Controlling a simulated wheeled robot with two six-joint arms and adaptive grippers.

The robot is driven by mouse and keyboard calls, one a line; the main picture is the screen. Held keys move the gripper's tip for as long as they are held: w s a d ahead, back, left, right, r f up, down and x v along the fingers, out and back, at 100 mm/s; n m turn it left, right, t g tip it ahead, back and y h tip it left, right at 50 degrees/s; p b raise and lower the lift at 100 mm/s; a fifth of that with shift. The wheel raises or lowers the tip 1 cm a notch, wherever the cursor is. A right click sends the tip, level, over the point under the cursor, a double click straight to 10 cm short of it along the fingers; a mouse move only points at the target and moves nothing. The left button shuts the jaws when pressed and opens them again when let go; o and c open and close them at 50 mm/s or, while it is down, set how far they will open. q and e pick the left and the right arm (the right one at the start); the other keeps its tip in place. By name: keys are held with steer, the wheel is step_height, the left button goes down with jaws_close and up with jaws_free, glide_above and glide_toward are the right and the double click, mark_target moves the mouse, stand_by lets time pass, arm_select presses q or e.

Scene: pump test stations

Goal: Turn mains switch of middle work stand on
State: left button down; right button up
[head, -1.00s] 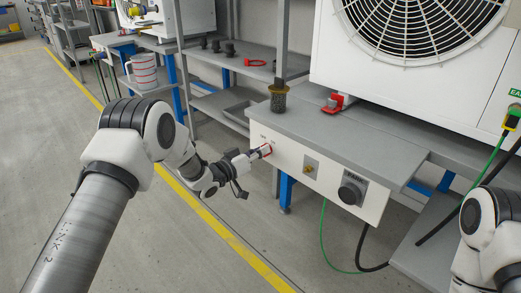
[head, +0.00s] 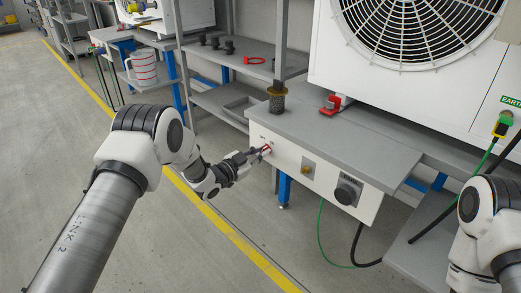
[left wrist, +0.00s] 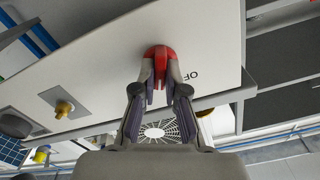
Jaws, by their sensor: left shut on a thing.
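The red mains switch (left wrist: 158,62) sits at the left end of the white front panel of the work stand (head: 310,150). My left gripper (left wrist: 160,82) is at the panel with its fingertips shut on the red switch. In the head view my left gripper (head: 258,154) covers most of the switch. In the left wrist view the letters "OF" (left wrist: 189,75) show on the panel beside the switch, partly cut off by a finger. In the head view my right arm shows at the right edge, but its gripper is out of view.
The same panel carries a brass fitting (head: 307,168) and a black knob (head: 347,192). A red clamp-like part (head: 331,104) and a dark cylinder (head: 277,100) stand on the top. Green and black cables hang below. The floor to the left is free.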

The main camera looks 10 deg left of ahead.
arm_select(q)
steer(key=shift+m, duration=0.5)
steer(key=c, duration=1.2)
jaws_free()
steer(key=v, duration=1.2)
steer(key=shift+f, duration=0.1)
steer(key=shift+f, duration=0.1)
